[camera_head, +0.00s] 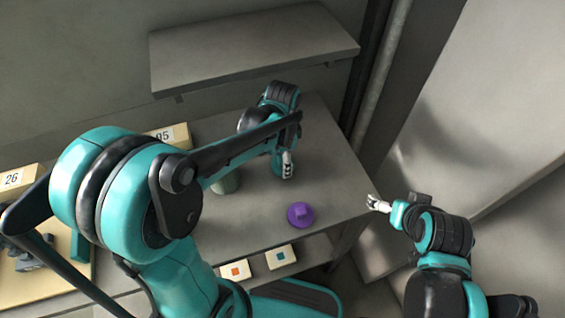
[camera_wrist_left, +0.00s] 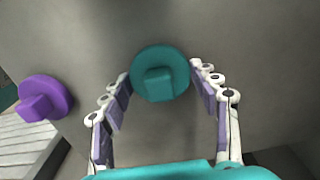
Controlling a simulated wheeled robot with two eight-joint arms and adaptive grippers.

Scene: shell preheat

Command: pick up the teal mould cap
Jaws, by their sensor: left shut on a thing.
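The teal mould cap (camera_wrist_left: 160,74) is a round disc with a raised block grip, seen in the left wrist view. It sits between the fingertips of my left gripper (camera_wrist_left: 164,85), which is shut on it. In the head view my left gripper (camera_head: 287,166) is over the grey table, pointing down, and I cannot make out the cap there.
A purple cap (camera_head: 300,215) lies on the table (camera_head: 330,185) near the front edge; it also shows in the left wrist view (camera_wrist_left: 45,97). A greyish cylinder (camera_head: 228,183) stands partly behind my left arm. A shelf (camera_head: 255,50) overhangs the back. Cards with orange (camera_head: 234,271) and teal (camera_head: 281,256) squares sit below the front edge.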

